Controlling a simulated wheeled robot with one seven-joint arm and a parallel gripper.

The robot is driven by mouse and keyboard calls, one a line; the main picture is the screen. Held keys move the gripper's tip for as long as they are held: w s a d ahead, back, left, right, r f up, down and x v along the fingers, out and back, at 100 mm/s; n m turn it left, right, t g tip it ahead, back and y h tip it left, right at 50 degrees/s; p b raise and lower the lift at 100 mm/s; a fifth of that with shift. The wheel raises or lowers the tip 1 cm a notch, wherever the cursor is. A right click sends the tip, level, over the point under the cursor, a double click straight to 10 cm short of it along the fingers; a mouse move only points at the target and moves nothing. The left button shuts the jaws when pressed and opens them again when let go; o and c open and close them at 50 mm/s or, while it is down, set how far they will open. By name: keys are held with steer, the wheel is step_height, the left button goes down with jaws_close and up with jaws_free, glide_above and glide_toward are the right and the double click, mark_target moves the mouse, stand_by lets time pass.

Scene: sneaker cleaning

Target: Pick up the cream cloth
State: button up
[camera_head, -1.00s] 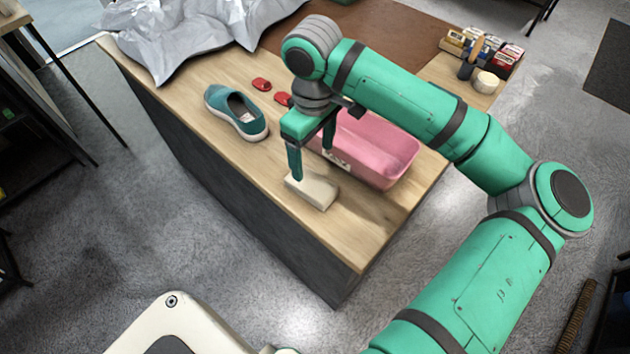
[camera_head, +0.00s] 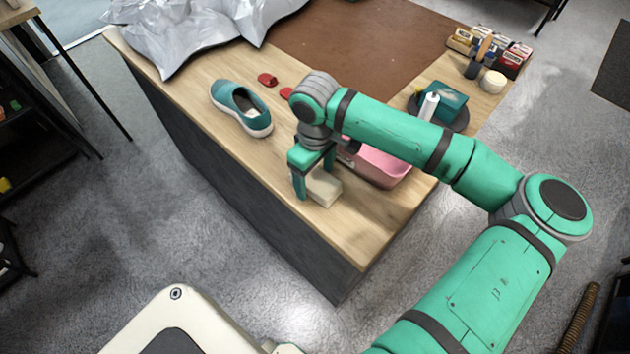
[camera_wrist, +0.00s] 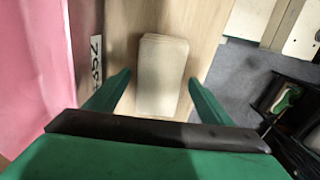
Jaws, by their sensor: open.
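The cream cloth (camera_head: 325,189) is a folded, block-like pad lying on the wooden table near its front edge. It also shows in the wrist view (camera_wrist: 162,75), upright in the picture and between my finger lines. My gripper (camera_head: 316,190) is open, pointing down, with its fingers on either side of the cloth. In the wrist view my gripper (camera_wrist: 158,90) has one finger left and one right of the cloth, with gaps on both sides. I cannot tell how far the fingertips are above the tabletop.
A pink bin (camera_head: 385,165) stands close behind the cloth, partly hidden by my arm. A teal sneaker (camera_head: 241,108) and red pieces (camera_head: 268,80) lie to the left. The table's front edge is near.

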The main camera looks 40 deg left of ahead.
steer(key=c, duration=1.1)
steer(key=shift+r, duration=0.1)
steer(key=shift+r, duration=0.55)
steer(key=s+d+r, duration=0.2)
steer(key=s+r, duration=0.1)
steer(key=r, duration=0.1)
steer(key=s+d+r, duration=0.3)
steer(key=s, duration=0.1)
steer(key=s+d+r, duration=0.3)
steer(key=s+r, duration=0.1)
steer(key=shift+s+r, duration=0.15)
steer(key=shift+r, duration=0.15)
steer(key=shift+s, duration=0.1)
